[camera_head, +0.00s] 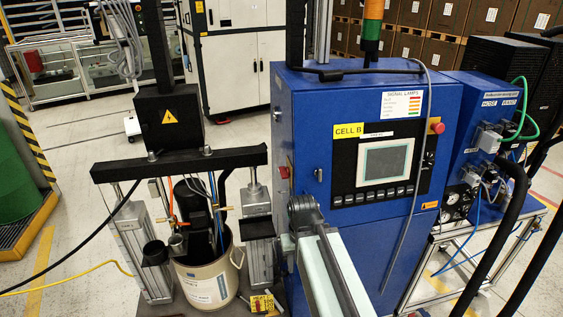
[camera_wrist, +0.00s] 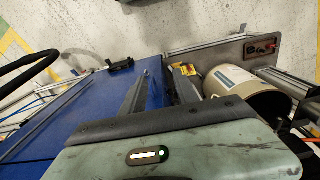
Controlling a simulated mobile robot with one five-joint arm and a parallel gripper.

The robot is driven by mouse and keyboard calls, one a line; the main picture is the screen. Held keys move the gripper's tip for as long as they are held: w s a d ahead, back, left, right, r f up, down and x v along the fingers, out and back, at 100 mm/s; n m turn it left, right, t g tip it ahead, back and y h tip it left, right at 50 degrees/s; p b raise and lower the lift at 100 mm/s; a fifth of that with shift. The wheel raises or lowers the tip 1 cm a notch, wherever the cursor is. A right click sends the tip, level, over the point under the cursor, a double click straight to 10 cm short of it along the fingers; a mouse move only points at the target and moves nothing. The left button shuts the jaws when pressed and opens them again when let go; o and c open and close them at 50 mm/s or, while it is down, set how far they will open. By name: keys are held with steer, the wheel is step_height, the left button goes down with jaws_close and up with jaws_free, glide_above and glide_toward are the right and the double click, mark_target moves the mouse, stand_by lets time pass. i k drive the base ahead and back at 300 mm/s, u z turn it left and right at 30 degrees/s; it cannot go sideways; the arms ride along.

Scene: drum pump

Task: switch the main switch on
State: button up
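A small red part (camera_head: 284,172), which may be the main switch, sits on the left side of the blue cabinet (camera_head: 310,110). It is too small to tell its position. A red button (camera_head: 437,126) sits at the upper right of the cabinet front, beside the control panel with its screen (camera_head: 385,161). My pale green arm with a dark strip rises in front of the cabinet in the head view. My arm also fills the bottom of the wrist view, with a green light on it.
The drum (camera_head: 208,280) stands under the pump's black crossbar (camera_head: 180,163), left of the cabinet. A cart with hoses (camera_head: 485,130) stands at the right. Open floor lies behind the pump, and a yellow cable (camera_head: 70,278) crosses the floor at left.

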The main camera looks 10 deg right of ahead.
mark_target(284, 171)
steer(key=u, duration=0.05)
steer(key=k, duration=1.1)
steer(key=u, duration=0.7)
steer(key=i, duration=1)
steer(key=u, duration=0.5)
steer(key=i, duration=0.7)
steer(key=z, duration=0.45)
